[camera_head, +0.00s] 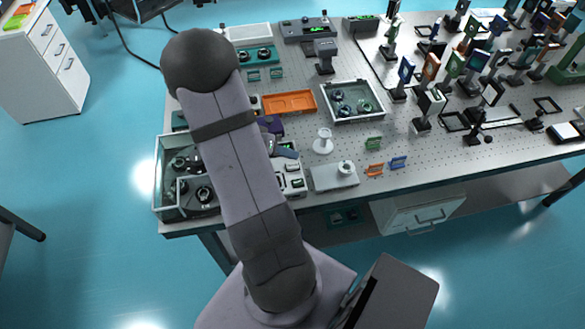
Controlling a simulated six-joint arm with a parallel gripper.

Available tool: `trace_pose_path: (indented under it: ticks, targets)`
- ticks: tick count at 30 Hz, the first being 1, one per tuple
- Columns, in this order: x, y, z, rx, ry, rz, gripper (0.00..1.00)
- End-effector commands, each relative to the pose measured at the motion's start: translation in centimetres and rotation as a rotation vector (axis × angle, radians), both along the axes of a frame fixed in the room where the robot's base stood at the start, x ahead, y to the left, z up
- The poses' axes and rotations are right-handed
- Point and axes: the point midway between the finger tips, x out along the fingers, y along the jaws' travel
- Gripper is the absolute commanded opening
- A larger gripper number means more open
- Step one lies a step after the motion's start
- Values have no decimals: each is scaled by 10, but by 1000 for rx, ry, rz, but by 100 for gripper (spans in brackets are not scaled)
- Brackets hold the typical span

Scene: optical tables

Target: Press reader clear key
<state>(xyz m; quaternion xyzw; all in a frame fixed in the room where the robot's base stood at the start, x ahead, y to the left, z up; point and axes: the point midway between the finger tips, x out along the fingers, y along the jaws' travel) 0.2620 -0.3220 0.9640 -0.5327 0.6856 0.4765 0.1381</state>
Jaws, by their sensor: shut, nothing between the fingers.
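A small pale device with a green-lit display and keys (292,182) stands near the front edge of the table, just right of my arm; it may be the reader. Its left part is hidden behind my arm, and its keys are too small to tell apart. My gripper (287,153) shows partly beside my forearm, just behind and above this device. It is shut and holds nothing. Whether its tips touch the device cannot be told from this view.
An orange tray (289,103) and a grey-rimmed tray of round parts (354,101) lie behind. A glass-walled box (170,206) stands left. A white pedestal (323,142) and a pale plate with a round part (334,178) stand right. Several mounted optics crowd the far right.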

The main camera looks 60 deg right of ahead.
Motion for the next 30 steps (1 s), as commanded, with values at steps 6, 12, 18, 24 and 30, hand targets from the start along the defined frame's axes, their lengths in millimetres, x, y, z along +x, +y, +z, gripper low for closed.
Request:
trace_pose_path:
  ticks: [6,12,18,24,30]
  targets:
    - [0,0,-17,0,1,0,0]
    - [0,0,-18,0,1,0,0]
    - [0,0,-17,0,1,0,0]
    - [0,0,-17,0,1,0,0]
    - [0,0,-17,0,1,0,0]
